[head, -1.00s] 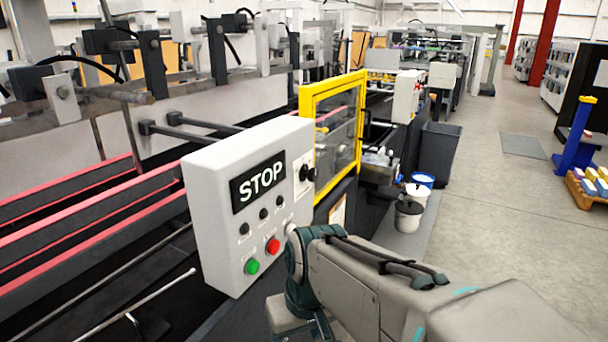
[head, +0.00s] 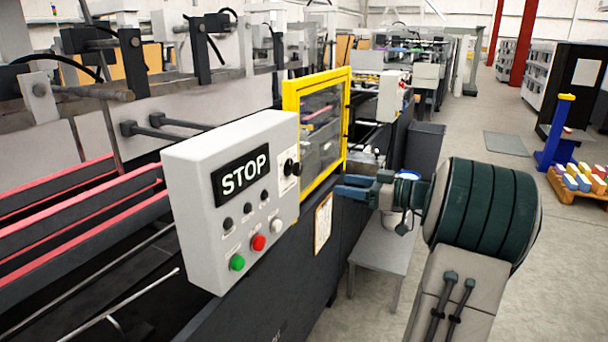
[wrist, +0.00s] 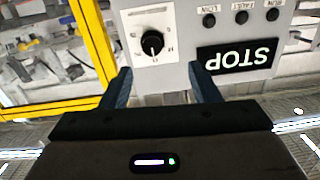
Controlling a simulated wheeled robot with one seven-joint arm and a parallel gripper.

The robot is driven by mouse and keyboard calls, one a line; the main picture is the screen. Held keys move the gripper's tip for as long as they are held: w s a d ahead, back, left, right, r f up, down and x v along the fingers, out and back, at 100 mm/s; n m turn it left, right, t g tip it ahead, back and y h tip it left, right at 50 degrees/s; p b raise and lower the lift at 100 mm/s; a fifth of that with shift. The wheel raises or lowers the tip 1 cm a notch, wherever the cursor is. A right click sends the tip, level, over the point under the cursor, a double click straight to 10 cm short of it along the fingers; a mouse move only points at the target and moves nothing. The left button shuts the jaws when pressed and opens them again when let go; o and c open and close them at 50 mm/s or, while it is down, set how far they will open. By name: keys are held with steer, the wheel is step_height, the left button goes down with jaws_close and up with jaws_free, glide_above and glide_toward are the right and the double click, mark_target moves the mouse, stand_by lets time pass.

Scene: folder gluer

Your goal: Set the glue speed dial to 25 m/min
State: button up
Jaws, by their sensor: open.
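The glue speed dial (wrist: 152,44) is a black round knob on a white scale plate. In the wrist view it lies just beyond my fingertips, between their lines. The scale numbers and pointer are too small to read surely. In the head view the dial (head: 291,167) is at the right end of the grey control box (head: 185,190). My gripper (head: 345,187) is right of the box, with its blue fingers pointing toward it. In the wrist view my gripper (wrist: 158,76) is open, empty and apart from the dial.
The box has a STOP display (head: 240,176), small black knobs, a green button (head: 237,262) and a red button (head: 258,242). A yellow-framed guard door (head: 318,125) stands close behind the dial. A grey stand (head: 380,250) is below my gripper.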

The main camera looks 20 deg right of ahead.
mark_target(300, 171)
steer(key=shift+t, duration=0.4)
steer(key=p+x, duration=0.1)
steer(key=x, duration=0.3)
steer(key=p+x, duration=0.1)
steer(key=x, duration=0.3)
steer(key=d+p+x, duration=0.1)
steer(key=x, duration=0.3)
steer(key=shift+w+a+r, duration=0.15)
steer(key=shift+w+a, duration=0.1)
steer(key=shift+w, duration=0.45)
steer(key=c, duration=1)
